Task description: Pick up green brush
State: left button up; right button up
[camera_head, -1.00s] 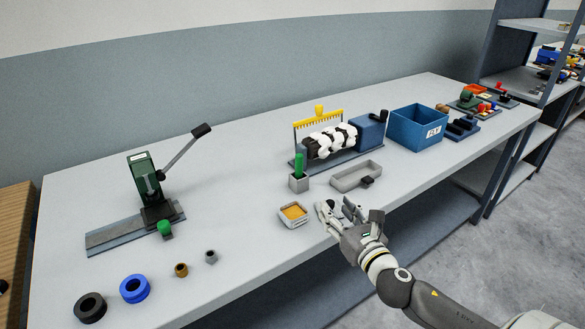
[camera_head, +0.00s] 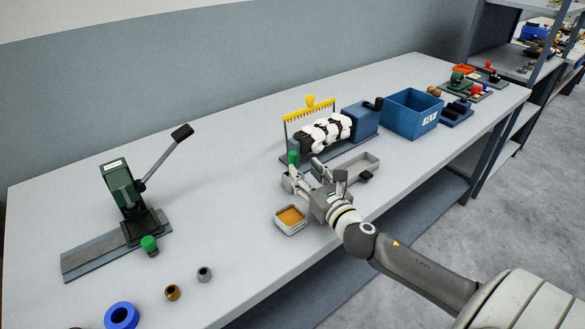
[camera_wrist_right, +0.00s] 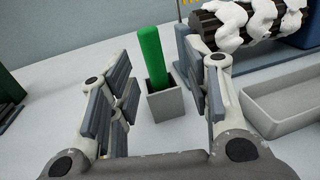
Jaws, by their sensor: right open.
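The green brush (camera_wrist_right: 152,58) stands upright in a small grey square holder (camera_wrist_right: 166,103) on the table. In the head view only the top of the green brush (camera_head: 293,157) shows, behind my right gripper. My right gripper (camera_head: 301,176) is open and empty in front of the holder. In the right wrist view the two fingers of the right gripper (camera_wrist_right: 162,100) stand to the left and right of the brush and holder, which look a little beyond them. Whatever part of the brush is inside the holder is hidden. My left gripper is in neither view.
Behind the brush stands a carding roller with white fleece (camera_head: 325,130). A grey tray (camera_head: 360,165) is right of the gripper, and a small box with orange contents (camera_head: 291,220) is in front. A blue bin (camera_head: 411,112) stands farther right. A green lever press (camera_head: 125,195) is at left.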

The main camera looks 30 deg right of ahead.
aim_at(295, 164)
jog(key=shift+w, duration=0.5)
jog(key=shift+w+a+r+p, duration=0.15)
jog(key=shift+w+p, duration=0.15)
jog(key=shift+w, duration=2.25)
jog(key=shift+c, duration=0.4)
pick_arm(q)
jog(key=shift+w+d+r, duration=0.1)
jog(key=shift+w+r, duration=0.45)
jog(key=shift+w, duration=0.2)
pick_arm(e)
grip_shut()
